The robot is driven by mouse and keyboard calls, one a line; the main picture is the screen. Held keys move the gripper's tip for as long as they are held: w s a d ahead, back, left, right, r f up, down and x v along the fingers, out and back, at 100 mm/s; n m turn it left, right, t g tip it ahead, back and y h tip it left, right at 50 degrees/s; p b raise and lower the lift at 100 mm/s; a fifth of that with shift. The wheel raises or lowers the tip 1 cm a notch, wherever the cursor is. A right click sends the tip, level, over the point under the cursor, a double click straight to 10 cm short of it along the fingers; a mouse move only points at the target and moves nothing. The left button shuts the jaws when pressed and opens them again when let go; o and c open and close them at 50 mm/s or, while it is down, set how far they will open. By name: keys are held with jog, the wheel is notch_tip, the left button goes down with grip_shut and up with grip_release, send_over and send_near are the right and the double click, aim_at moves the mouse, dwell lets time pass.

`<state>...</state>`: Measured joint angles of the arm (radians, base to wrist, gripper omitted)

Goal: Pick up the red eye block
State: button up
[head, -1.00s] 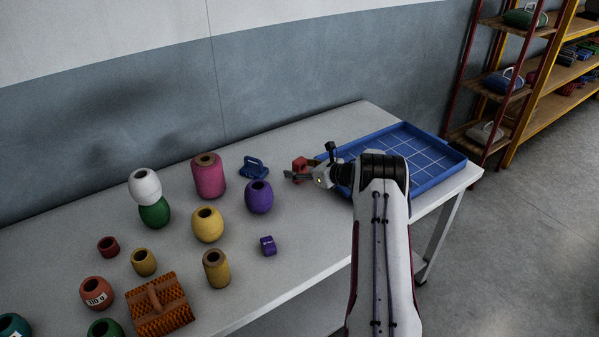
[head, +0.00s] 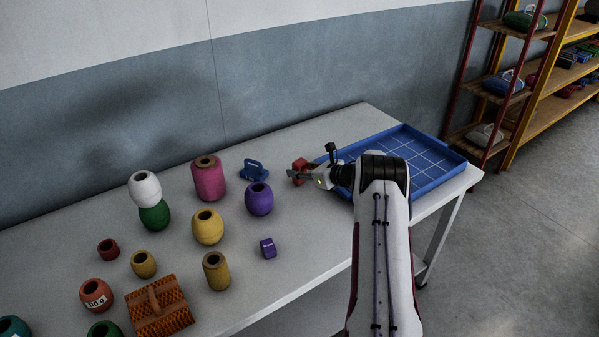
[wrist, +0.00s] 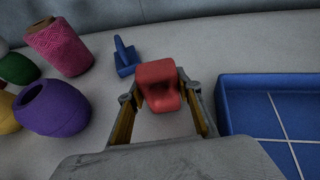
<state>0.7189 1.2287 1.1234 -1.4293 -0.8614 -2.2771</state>
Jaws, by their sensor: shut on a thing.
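The red eye block (head: 299,166) is at the tip of my gripper (head: 303,174), left of the blue tray, in the head view. In the wrist view the red block (wrist: 158,84) sits between the two fingers of my gripper (wrist: 160,103). The gripper is shut on it. I cannot tell whether the block touches the table.
A blue tray with a white grid (head: 432,184) lies to the right. A blue clamp-like piece (head: 254,170), a pink spool (head: 208,180) and a purple float (head: 259,198) stand to the left. A small purple block (head: 268,248) lies nearer.

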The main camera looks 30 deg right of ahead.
jog(key=shift+r, duration=4.8)
